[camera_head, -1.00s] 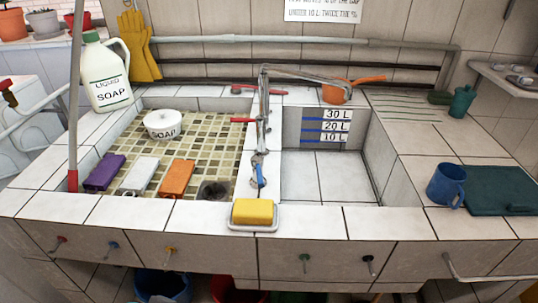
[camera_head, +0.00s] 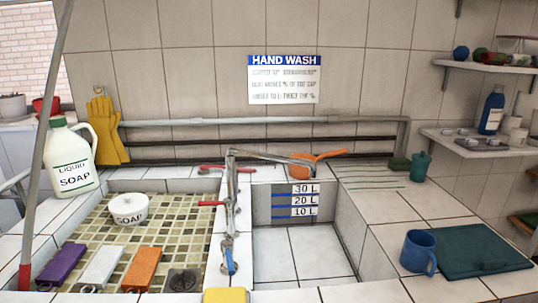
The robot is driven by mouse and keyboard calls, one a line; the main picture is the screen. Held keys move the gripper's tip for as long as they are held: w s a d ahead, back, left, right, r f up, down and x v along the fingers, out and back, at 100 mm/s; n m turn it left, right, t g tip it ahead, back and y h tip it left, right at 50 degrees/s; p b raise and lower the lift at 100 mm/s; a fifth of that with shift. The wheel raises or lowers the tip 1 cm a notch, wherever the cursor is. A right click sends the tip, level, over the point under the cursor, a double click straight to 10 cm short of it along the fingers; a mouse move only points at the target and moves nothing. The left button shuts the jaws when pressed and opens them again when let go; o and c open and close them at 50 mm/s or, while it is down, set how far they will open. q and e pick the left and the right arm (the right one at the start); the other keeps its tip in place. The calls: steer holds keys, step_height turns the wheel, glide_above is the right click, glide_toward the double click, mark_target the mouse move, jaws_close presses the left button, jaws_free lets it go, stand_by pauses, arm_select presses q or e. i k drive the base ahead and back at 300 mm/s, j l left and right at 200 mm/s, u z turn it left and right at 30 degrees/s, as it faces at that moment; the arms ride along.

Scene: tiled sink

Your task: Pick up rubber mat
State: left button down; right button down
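A flat dark teal mat (camera_head: 485,255), which looks like the rubber mat, lies on the white tiled counter to the right of the sink. A blue mug (camera_head: 417,252) stands close to its left edge. Neither of my grippers is in view, and nothing is touching the mat.
The right basin (camera_head: 300,252) is empty. A teal cup (camera_head: 420,167) stands behind the mat, and a shelf (camera_head: 485,142) juts from the right wall.

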mark_target(463, 251)
steer(key=z, duration=1.3)
steer(key=i+l+u, duration=0.35)
steer(key=l+u, duration=0.15)
steer(key=l, duration=0.2)
steer(key=i+l+u, duration=0.1)
steer(key=l+u, duration=0.15)
steer(key=l, duration=0.15)
steer(key=i+l+u, duration=0.1)
steer(key=l+u, duration=0.15)
steer(key=l, duration=0.15)
steer(key=l+u, duration=0.25)
steer(key=l, duration=0.2)
steer(key=k+l+u, duration=0.1)
steer(key=l+u, duration=0.2)
steer(key=l, duration=0.15)
